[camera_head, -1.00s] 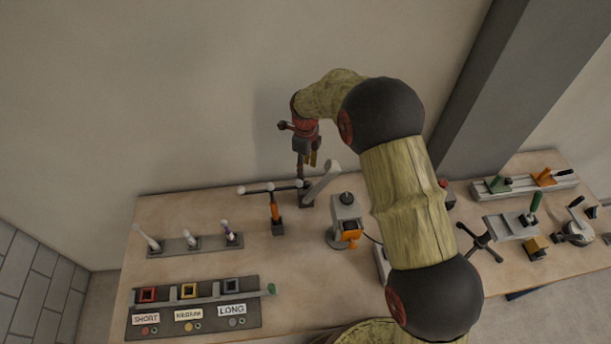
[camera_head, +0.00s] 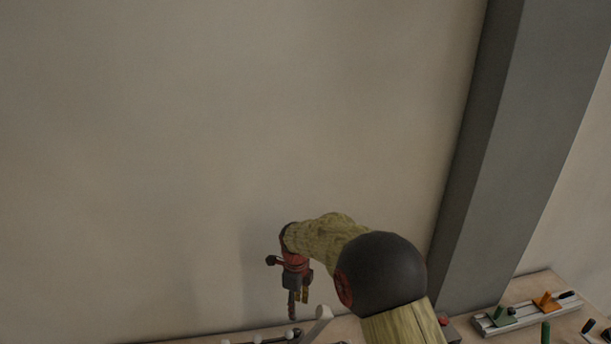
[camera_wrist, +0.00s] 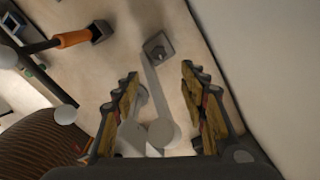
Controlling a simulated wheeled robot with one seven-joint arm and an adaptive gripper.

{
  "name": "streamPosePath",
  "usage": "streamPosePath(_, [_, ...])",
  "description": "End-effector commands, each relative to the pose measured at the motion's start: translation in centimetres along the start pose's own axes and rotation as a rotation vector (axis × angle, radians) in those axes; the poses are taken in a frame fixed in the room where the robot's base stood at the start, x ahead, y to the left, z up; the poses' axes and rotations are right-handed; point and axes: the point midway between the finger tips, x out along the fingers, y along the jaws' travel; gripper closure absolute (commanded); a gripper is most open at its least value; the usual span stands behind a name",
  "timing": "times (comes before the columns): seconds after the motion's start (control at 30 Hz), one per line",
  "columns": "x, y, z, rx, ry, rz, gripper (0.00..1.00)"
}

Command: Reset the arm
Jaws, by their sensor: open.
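My gripper (camera_head: 299,295) points down near the back wall, above the rear of the workbench (camera_head: 350,326). In the wrist view my gripper (camera_wrist: 165,100) shows two fingers spread wide with nothing held between them. A grey lever (camera_wrist: 148,75) with round light ends lies below, in line with the gap between the fingers, its far end at a square base. The lever's upper end also shows in the head view (camera_head: 321,316), beside my gripper. Whether a finger touches it cannot be told.
An orange-handled tool (camera_wrist: 73,38) with pale balls lies at the wrist view's upper left. A rail with green and orange clamps (camera_head: 525,314) sits on the bench's right. A grey pillar (camera_head: 490,170) stands right of my arm. The wall above is bare.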

Motion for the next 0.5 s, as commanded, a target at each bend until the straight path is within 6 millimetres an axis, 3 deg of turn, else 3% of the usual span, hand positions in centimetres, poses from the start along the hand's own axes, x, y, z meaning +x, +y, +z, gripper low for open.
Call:
streamPosePath(0.27, [-8.0,1.2,-6.2,-0.33,-0.042,-0.085,0.57])
streamPosePath(0.5, [-13.9,4.7,-13.1,-0.682,-0.04,-0.182,0.57])
